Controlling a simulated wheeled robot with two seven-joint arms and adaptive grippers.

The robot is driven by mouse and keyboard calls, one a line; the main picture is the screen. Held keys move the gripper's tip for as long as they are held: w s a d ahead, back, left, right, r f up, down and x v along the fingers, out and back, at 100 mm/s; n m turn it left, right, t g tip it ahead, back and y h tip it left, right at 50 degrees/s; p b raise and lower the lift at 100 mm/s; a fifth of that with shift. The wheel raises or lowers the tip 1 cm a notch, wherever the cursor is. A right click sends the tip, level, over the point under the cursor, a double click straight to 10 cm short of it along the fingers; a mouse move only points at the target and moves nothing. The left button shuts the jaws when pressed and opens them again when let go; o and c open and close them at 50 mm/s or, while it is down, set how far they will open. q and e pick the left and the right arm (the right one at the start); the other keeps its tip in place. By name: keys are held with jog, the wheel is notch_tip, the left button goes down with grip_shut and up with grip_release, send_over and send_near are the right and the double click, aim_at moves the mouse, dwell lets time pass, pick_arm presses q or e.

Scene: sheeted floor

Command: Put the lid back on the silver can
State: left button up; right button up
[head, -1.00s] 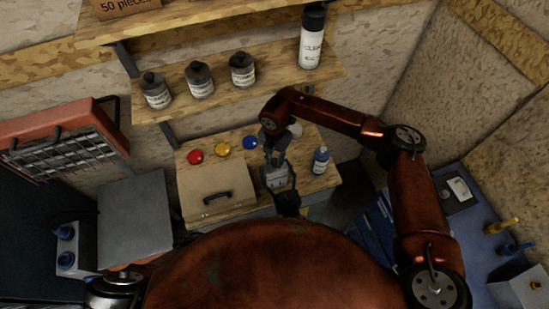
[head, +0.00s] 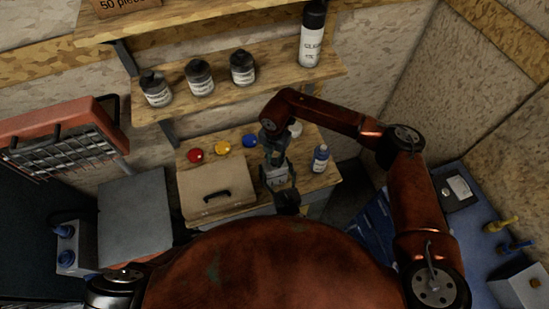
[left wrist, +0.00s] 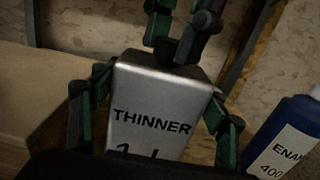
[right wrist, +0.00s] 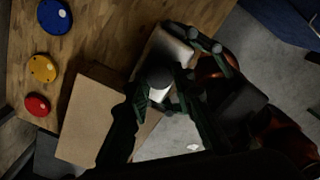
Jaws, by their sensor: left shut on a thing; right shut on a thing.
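The silver can (head: 278,177), lettered THINNER, stands upright in the left wrist view (left wrist: 150,115). My left gripper (head: 284,188) is shut around its sides, with a green finger on each side in the left wrist view (left wrist: 155,115). My right gripper (head: 272,157) is at the can's top. In the right wrist view its fingers (right wrist: 157,88) are shut on the dark round lid (right wrist: 155,76), over the can's top (right wrist: 170,48). I cannot tell whether the lid touches the can's mouth.
A blue bottle (head: 320,159) stands right of the can on the wooden bench (head: 325,181). A tan case (head: 205,182) lies left. Red (head: 195,155), yellow (head: 222,147) and blue (head: 249,141) round pieces lie behind the case. A shelf (head: 215,98) with bottles hangs above.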

jog(key=m, duration=0.8)
jog(key=shift+a, duration=0.1)
jog(key=m, duration=0.4)
jog(key=shift+w, duration=0.1)
jog(key=m, duration=0.4)
jog(key=o, duration=0.7)
jog(key=shift+o, duration=0.2)
jog(key=shift+r, duration=0.1)
jog(key=shift+r, duration=2.15)
